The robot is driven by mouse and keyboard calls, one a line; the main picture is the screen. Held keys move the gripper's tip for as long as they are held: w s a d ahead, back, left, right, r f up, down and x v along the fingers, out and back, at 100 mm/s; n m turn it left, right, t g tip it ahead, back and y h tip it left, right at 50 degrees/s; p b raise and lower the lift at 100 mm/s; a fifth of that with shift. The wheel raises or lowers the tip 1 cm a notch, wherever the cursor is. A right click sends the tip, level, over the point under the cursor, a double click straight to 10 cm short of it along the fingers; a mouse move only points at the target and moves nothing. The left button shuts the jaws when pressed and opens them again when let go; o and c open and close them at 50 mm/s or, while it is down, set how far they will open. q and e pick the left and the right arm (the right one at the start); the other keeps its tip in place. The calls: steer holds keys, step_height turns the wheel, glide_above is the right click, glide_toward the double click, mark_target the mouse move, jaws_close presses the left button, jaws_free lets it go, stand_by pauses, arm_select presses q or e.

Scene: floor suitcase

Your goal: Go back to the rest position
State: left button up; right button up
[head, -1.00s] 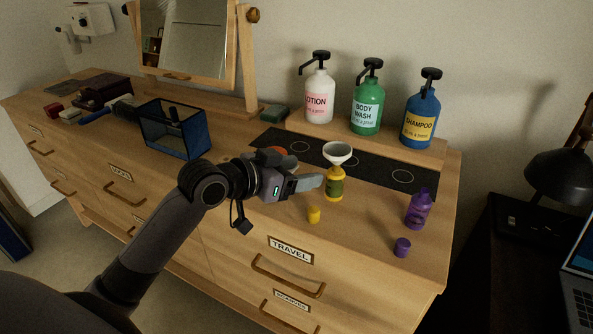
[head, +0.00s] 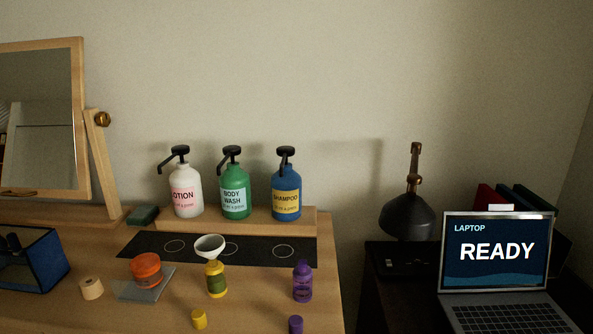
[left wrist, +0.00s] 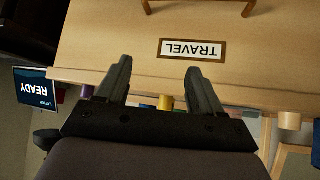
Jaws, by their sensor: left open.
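My left gripper (left wrist: 158,85) shows only in the left wrist view. Its two dark fingers are apart with nothing between them, in front of the drawer front labelled TRAVEL (left wrist: 193,49). My left arm is out of the head view, and my right gripper shows in neither view. On the dresser top, a yellow bottle (head: 216,280) stands with a white funnel (head: 209,245) in its mouth. A yellow cap (head: 199,319) lies in front of it. A purple bottle (head: 302,283) stands to the right, with a purple cap (head: 296,325) in front.
Lotion (head: 186,190), body wash (head: 235,193) and shampoo (head: 286,193) pump bottles stand on a wooden riser. An orange jar (head: 146,269) sits at left near a blue-edged bin (head: 35,259). A mirror (head: 45,130) stands behind. A laptop (head: 497,252) reading READY and a lamp (head: 407,216) are at right.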

arm_select(q)
steer(key=s+a+f+n+g+y, duration=0.1)
steer(key=s+f+g+y, duration=0.15)
steer(key=s, duration=0.55)
steer(key=s+a+f+n+g+y, duration=0.15)
steer(key=s+f, duration=0.25)
steer(key=s, duration=0.5)
steer(key=w+d+f+t+h, duration=0.3)
steer(key=w+f+t, duration=0.3)
steer(key=f, duration=0.2)
steer(key=shift+w+d+m+p, duration=0.2)
steer(key=shift+m+p, duration=0.2)
steer(key=shift+m, duration=0.05)
